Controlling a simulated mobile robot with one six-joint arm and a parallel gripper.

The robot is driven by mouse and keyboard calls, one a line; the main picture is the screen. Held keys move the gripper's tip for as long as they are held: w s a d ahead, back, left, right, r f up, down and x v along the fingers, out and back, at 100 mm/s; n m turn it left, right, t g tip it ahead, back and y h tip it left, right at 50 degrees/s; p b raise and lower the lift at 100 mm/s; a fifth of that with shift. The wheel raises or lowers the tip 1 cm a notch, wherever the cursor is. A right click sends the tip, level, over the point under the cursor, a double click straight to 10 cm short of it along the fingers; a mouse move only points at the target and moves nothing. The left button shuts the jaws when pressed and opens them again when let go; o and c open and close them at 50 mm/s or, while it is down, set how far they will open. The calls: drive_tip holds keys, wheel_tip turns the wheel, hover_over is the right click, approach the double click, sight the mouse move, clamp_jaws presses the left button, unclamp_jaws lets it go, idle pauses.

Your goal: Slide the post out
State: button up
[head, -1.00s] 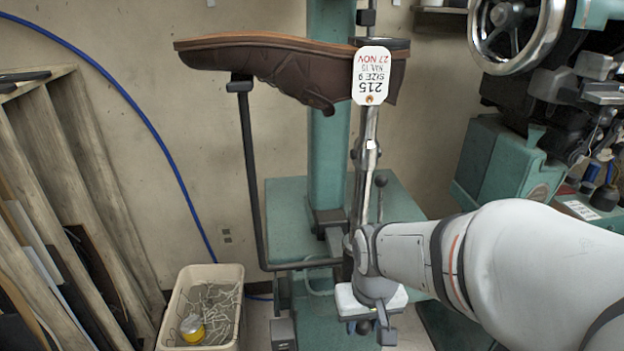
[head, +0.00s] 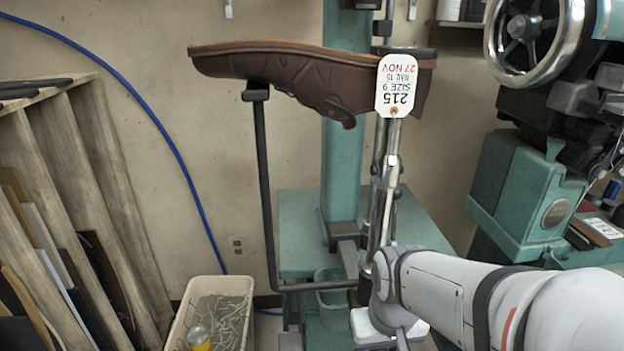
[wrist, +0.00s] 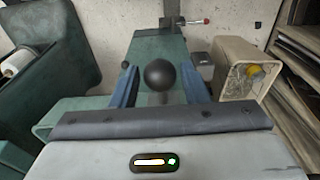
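A brown shoe (head: 300,78) sits sole up, its heel end on the metal column (head: 388,160) of a green stand. A paper tag (head: 397,83) hangs over the heel. A black bent post (head: 264,190) rises left of the column, its pad under the toe end; its lower arm runs right toward the column. My gripper (wrist: 160,74) shows two blue fingers apart in the wrist view, with a round black knob (wrist: 164,73) between them in the picture. I see no finger closed on it. In the head view my wrist hides the fingers and the post's right end.
A bin of wire pieces (head: 222,310) with a yellow-topped jar stands on the floor at lower left. A wooden rack (head: 110,170) fills the left side. A green machine with a handwheel (head: 535,40) stands at right. A blue hose hangs along the wall.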

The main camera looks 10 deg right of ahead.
drive_tip(key=o, duration=0.4)
drive_tip(key=r+p, duration=0.1)
drive_tip(key=r, duration=0.1)
drive_tip(key=s+r+p, duration=0.1)
drive_tip(key=r+p, duration=0.1)
drive_tip(key=s+r+p, duration=0.1)
drive_tip(key=r+p, duration=0.1)
drive_tip(key=r, duration=0.1)
idle(0.4)
drive_tip(key=shift+t, duration=0.7)
drive_tip(key=r+p, duration=0.3)
drive_tip(key=r, duration=0.1)
drive_tip(key=w+r+p, duration=0.1)
drive_tip(key=r+p, duration=0.3)
drive_tip(key=r, duration=0.1)
drive_tip(key=w+r+p, duration=0.1)
drive_tip(key=r+p, duration=0.3)
drive_tip(key=r, duration=0.1)
drive_tip(key=shift+w+a+r, duration=0.2)
drive_tip(key=shift+a+r, duration=0.05)
drive_tip(key=shift+a, duration=0.05)
